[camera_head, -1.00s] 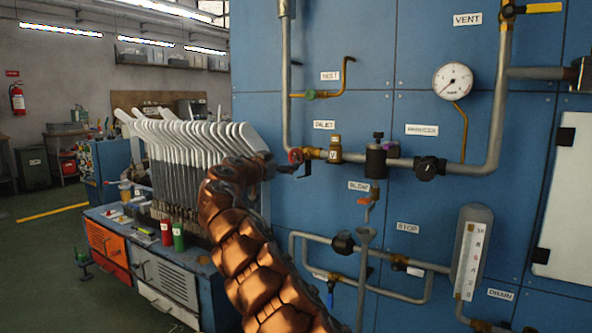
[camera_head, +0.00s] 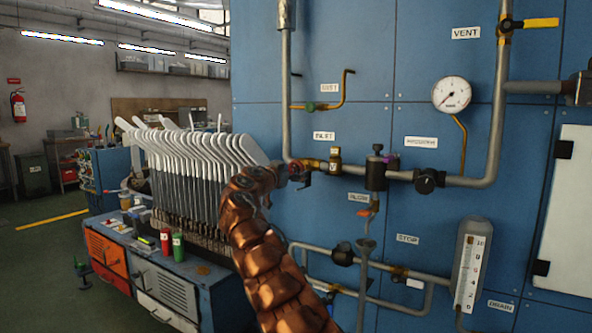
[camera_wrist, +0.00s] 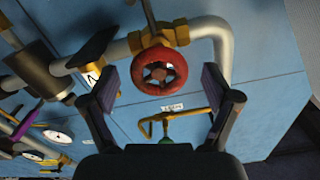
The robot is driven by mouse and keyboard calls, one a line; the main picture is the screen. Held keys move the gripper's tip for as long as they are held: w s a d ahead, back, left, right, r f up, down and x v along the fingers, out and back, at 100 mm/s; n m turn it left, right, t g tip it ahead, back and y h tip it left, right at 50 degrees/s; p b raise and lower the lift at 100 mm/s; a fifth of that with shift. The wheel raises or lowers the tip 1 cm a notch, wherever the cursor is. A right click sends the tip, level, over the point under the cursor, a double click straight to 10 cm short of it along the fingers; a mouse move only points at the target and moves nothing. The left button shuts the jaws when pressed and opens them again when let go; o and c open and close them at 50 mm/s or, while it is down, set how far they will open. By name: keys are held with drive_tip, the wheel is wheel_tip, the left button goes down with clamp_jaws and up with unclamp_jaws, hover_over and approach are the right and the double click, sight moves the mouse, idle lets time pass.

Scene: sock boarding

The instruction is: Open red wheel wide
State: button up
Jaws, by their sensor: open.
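The red wheel (camera_wrist: 159,71) is a small round handwheel on a brass valve (camera_wrist: 180,34) in the pipe on the blue panel. In the wrist view it lies ahead of and between my gripper's (camera_wrist: 161,90) two open, dark fingers, which stand apart on either side of it. I cannot tell the remaining gap in depth. In the head view the red wheel (camera_head: 297,171) is partly hidden by my copper-coloured arm and gripper, just below the INLET label (camera_head: 324,136).
A small green wheel (camera_head: 310,106) is on a brass pipe above. A black knob (camera_head: 430,181) and a gauge (camera_head: 451,94) are to the right. A rack of white sock boards (camera_head: 190,160) stands left of my arm, above a cabinet with red and green bottles (camera_head: 178,247).

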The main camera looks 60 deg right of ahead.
drive_tip(key=shift+d+f, duration=0.1)
drive_tip(key=shift+d, duration=0.75)
drive_tip(key=shift+c, duration=0.2)
drive_tip(key=c, duration=1.1)
